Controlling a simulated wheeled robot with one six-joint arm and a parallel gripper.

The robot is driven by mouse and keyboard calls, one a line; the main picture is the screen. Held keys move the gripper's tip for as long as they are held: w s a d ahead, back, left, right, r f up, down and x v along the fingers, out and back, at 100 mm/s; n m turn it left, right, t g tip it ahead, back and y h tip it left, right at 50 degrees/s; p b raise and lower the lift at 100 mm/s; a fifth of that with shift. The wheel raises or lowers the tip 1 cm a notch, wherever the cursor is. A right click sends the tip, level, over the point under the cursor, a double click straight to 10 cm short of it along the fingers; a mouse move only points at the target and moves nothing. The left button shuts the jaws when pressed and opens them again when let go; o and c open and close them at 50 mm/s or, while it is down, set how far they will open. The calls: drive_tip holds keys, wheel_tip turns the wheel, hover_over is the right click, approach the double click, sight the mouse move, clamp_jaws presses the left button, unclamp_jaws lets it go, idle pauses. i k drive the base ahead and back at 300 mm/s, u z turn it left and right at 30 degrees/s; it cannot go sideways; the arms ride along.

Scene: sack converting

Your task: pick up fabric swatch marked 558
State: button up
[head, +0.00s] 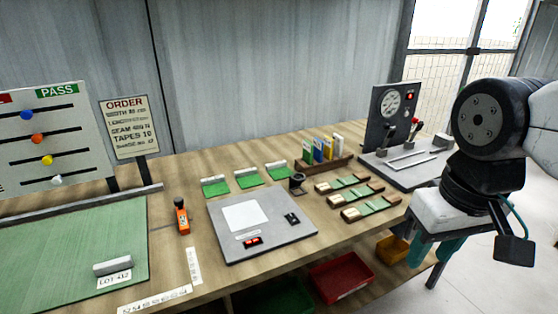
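Three small green swatches with pale top strips lie in a row behind the grey plate: a left one (215,187), a middle one (249,177) and a right one (279,171). Three wooden pieces with green fabric lie to the right of the plate: a back one (342,183), a middle one (356,194) and a front one (371,207). Any numbers on them are too small to read, so I cannot tell which is 558. My gripper (430,256) hangs at the right, by the table's right end, its teal fingers apart and empty. It is away from all the swatches.
The grey plate (222,240) bears a white square. An orange-black tool (182,217) stands left of it. A green mat (60,250) is at left. A gauge stand (385,118) is at back right. A red bin (341,278) and yellow bin (391,249) sit below the front edge.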

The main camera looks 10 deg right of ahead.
sight(278, 170)
drive_tip(key=z, duration=0.05)
drive_tip(key=i, duration=0.9)
drive_tip(key=u, duration=0.6)
